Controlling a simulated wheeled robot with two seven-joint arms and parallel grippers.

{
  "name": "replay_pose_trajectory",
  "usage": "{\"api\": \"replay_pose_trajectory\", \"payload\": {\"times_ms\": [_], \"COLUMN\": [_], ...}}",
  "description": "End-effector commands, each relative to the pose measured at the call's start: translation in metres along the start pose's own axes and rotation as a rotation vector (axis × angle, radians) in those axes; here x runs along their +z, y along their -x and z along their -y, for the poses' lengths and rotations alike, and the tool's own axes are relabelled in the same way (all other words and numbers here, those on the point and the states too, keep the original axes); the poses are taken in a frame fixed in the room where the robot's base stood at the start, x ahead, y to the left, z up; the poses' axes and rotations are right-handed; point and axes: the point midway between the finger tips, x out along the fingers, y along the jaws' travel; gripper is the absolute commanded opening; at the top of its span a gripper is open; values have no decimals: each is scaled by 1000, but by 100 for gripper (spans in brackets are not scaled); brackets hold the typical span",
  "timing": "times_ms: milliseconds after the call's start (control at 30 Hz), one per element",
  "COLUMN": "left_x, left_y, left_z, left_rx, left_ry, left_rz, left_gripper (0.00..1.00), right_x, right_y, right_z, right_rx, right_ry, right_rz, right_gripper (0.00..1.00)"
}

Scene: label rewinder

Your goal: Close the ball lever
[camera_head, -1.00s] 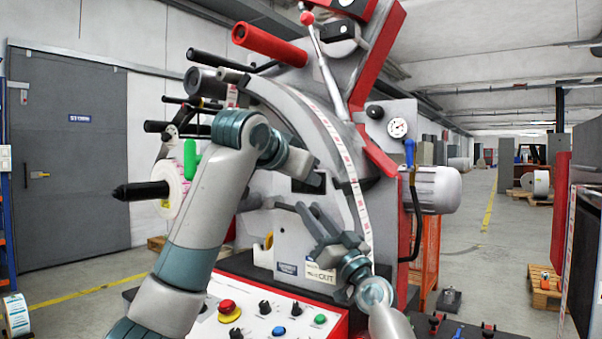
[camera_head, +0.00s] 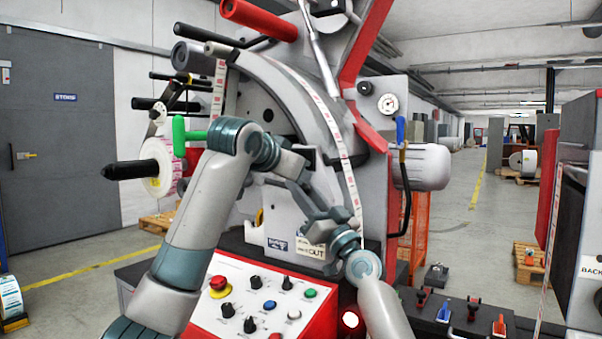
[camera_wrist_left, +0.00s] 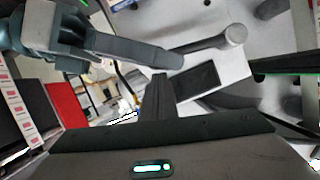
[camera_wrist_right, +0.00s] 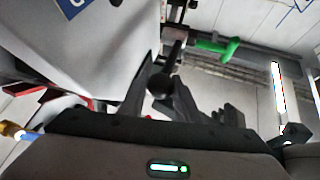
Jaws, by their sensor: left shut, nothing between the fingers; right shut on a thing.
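The ball lever's black ball (camera_wrist_right: 160,83) shows at the fingertips of my right gripper (camera_wrist_right: 172,98) in the right wrist view. In the head view my right gripper (camera_head: 301,193) reaches up to the front of the machine and is shut on this ball. My left gripper (camera_head: 316,158) is shut and empty, just above the right one. Its dark closed fingers (camera_wrist_left: 161,97) show in the left wrist view, apart from the lever.
The control panel (camera_head: 240,320) with a red emergency button (camera_head: 218,284) lies below the arms. A green handle (camera_head: 181,134) and a black spindle (camera_head: 128,170) stick out at left. The label strip (camera_head: 347,174) runs down beside the grippers. The aisle at right is open.

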Motion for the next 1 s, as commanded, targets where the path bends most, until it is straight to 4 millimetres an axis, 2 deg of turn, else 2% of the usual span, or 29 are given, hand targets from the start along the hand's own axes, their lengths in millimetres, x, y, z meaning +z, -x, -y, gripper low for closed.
{"api": "replay_pose_trajectory", "payload": {"times_ms": [267, 500, 533, 600, 1000], "left_x": [17, 22, 22, 22, 22], "left_y": [-5, -8, -8, -8, -8], "left_z": [-2, -2, -2, -2, -2], "left_rx": [-21, -19, -19, -19, -20], "left_ry": [-53, -53, -53, -53, -52], "left_rz": [6, 15, 16, 16, 15], "left_gripper": [0, 0, 0, 0, 0], "right_x": [-4, -7, -7, -8, -8], "right_y": [-1, -1, -1, -1, -2], "right_z": [-1, -1, -1, -1, 2], "right_rx": [2, 2, 2, 1, -3], "right_ry": [1, 3, 3, 3, 1], "right_rz": [-7, -12, -12, -13, -14], "right_gripper": [0, 0, 34, 47, 47]}}
